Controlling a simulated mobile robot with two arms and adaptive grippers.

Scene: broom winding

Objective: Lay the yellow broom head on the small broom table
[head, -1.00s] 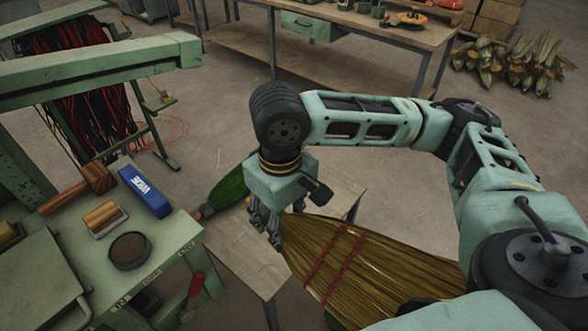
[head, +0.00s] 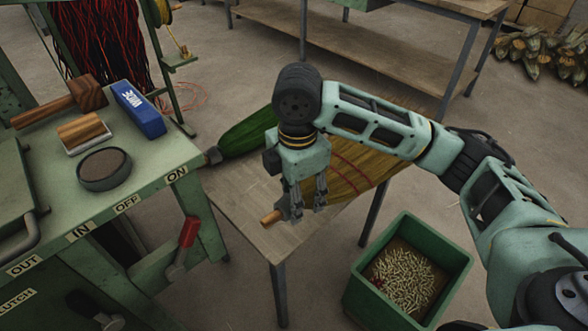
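The yellow broom head (head: 352,174), straw with red bindings, is at the small broom table (head: 234,195), its bristles pointing to the upper right. My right forearm hides part of it. Its wooden stub (head: 270,218) pokes out left of my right gripper (head: 306,212). The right gripper points down, with its fingers around the neck end. Whether the whole head touches the tabletop is hard to tell. My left gripper is out of view.
A green broom head (head: 248,134) lies at the table's far left. The green machine bench (head: 150,190) stands left, with a red lever (head: 188,232), a blue box (head: 138,108) and a mallet (head: 85,92). A green bin (head: 362,290) stands at the table's right. The table's front left is bare.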

